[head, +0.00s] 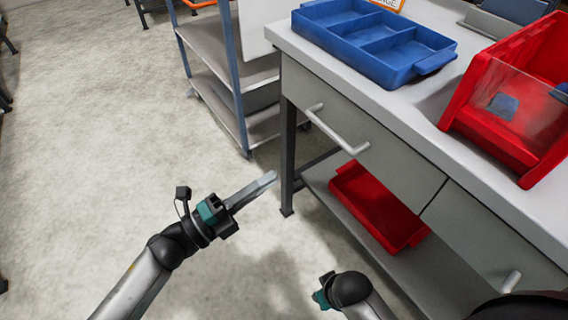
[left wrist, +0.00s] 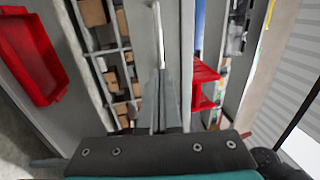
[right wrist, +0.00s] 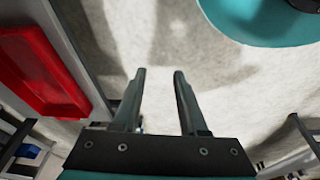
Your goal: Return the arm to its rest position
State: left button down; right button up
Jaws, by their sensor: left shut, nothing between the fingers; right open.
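My left gripper (head: 268,180) is in the head view, left of the workbench and over the bare floor. Its fingers are together with nothing between them, and they also show shut in the left wrist view (left wrist: 160,75). My right gripper is low in the head view, where only its teal wrist part shows and its fingers are hidden. In the right wrist view the right gripper (right wrist: 158,75) has its two fingers apart, with only floor between them. Neither gripper touches anything that I can see.
The workbench (head: 410,122) with drawers stands at the right. On it are a blue divided tray (head: 345,20) and a red bin (head: 455,115). A red tray (head: 375,205) lies on its lower shelf. A grey cart (head: 205,45) stands behind. The floor (head: 80,150) at left is clear.

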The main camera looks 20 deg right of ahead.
pick_arm(q)
jog(key=w+a+f+n+t+y+p, duration=0.2)
jog(key=w+a+f+n+t+y, duration=0.35)
jog(key=a+f+n, duration=0.3)
jog(key=s+a+f+n+y+p, duration=0.2)
jog(key=a+f+n+y, duration=0.25)
jog(key=f, duration=0.25)
jog(key=s+a+f+n+y+p, duration=0.1)
jog(key=s+a+f+n+y, duration=0.25)
jog(key=a+f+n, duration=0.3)
jog(key=s+a+f+n+g+y+p, duration=0.1)
jog(key=s+a+f+n+g+y, duration=0.1)
jog(key=s, duration=0.7)
jog(key=s+a+f+n+g+y+p, duration=0.1)
jog(key=s+a+f+n+g+y, duration=0.1)
jog(key=s+a+f+n+g, duration=0.2)
jog(key=s+a+f+n+g+y+p, duration=0.1)
jog(key=s+a+f+n+g, duration=0.3)
jog(key=s+f, duration=0.4)
jog(key=s+y, duration=0.1)
jog(key=s, duration=0.5)
jog(key=shift+s+f, duration=0.15)
jog(key=shift+s, duration=0.05)
pick_arm(e)
jog(key=s+d+f, duration=0.7)
jog(key=s+f, duration=0.2)
jog(key=s, duration=0.2)
jog(key=shift+s+d+h, duration=0.15)
jog(key=shift+d+h, duration=0.15)
jog(key=shift+h, duration=0.1)
